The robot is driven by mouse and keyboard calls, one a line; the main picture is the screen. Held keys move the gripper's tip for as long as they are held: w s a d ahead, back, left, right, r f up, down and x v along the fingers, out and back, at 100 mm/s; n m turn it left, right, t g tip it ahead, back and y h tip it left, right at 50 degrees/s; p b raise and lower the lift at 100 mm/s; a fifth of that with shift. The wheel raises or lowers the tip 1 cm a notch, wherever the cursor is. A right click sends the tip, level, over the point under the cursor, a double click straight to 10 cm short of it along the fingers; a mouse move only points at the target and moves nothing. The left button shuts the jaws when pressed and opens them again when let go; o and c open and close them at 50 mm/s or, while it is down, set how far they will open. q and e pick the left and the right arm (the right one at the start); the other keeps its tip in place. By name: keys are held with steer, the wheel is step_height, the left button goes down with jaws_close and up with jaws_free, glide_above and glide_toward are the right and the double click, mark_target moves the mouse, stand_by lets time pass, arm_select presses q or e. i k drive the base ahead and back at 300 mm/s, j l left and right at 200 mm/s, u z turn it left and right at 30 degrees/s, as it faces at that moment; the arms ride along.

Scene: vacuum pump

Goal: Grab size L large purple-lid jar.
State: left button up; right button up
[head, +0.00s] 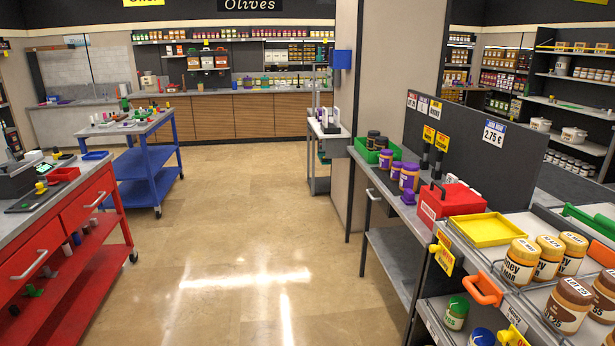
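Two jars with purple lids stand on the grey table at the right: a larger-looking one in front (409,179) and a smaller-looking one just behind it (396,170). Both look upright, with pale labels that are too small to read, so I cannot tell which is size L. A small purple object (408,198) lies in front of them. Neither of my grippers is in view.
A green bin (366,152) with dark-lidded jars, a red box (450,203) and a yellow tray (481,231) share the right-hand side. A red cart (95,205) and a blue cart (135,165) stand left. The floor between (250,230) is clear.

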mark_target(410, 172)
steer(key=i, duration=2.45)
